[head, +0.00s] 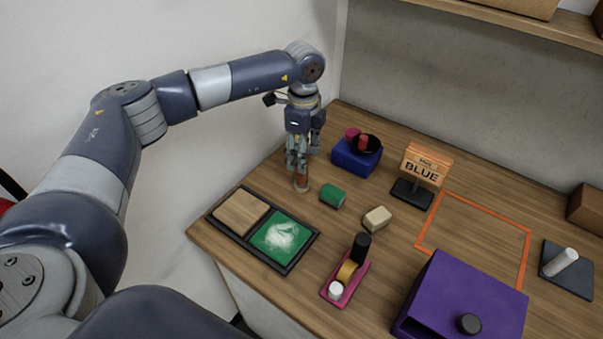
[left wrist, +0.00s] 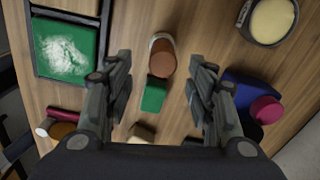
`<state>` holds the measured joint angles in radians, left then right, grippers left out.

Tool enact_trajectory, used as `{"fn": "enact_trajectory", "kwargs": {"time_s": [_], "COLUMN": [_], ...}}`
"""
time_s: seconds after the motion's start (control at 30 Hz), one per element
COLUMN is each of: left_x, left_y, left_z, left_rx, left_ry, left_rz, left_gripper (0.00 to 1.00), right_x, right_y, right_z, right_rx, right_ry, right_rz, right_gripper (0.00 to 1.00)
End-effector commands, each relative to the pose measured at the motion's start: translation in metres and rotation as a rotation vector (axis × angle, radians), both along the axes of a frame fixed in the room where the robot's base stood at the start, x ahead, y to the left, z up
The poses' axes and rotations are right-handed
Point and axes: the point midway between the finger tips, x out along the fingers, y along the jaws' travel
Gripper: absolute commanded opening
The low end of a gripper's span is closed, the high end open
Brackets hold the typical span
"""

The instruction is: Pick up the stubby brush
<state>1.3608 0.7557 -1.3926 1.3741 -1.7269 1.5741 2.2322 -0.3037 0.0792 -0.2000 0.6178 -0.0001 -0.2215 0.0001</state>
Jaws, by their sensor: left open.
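A short, upright reddish-brown piece with a pale base, which looks like the stubby brush (head: 301,183), stands at the back left of the table. In the left wrist view the brush (left wrist: 163,62) shows its round brown top between and beyond the fingertips. My left gripper (head: 302,160) points down right above it in the head view. The left wrist view shows the gripper (left wrist: 161,75) with its fingers wide apart and nothing held. Bristles cannot be made out. My right gripper is not in view.
A green block (head: 332,196) lies close to the brush. A black tray (head: 283,268) with wooden and powdered green panels is in front. A blue block (head: 357,157), a beige block (head: 377,219), a pink holder (head: 335,292), a BLUE sign (head: 426,165) and a purple box (head: 462,290) stand to the right.

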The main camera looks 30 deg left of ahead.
Motion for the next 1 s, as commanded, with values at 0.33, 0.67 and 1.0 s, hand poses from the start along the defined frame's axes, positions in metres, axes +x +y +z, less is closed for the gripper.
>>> {"fn": "enact_trajectory", "kwargs": {"time_s": [0.33, 0.67, 1.0], "left_x": [0.000, 0.001, 0.001], "left_y": [0.005, 0.005, 0.005], "left_z": [-0.030, -0.058, -0.057], "left_rx": [0.000, -0.001, -0.001], "left_ry": [0.003, -0.001, -0.001], "left_rz": [0.001, -0.001, 0.000], "left_gripper": [0.51, 0.51, 0.03], "right_x": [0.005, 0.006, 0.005], "right_y": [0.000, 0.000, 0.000], "right_z": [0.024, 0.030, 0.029], "right_rx": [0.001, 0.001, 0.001], "right_ry": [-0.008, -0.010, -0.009], "right_rz": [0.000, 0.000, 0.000], "right_gripper": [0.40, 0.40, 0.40]}}
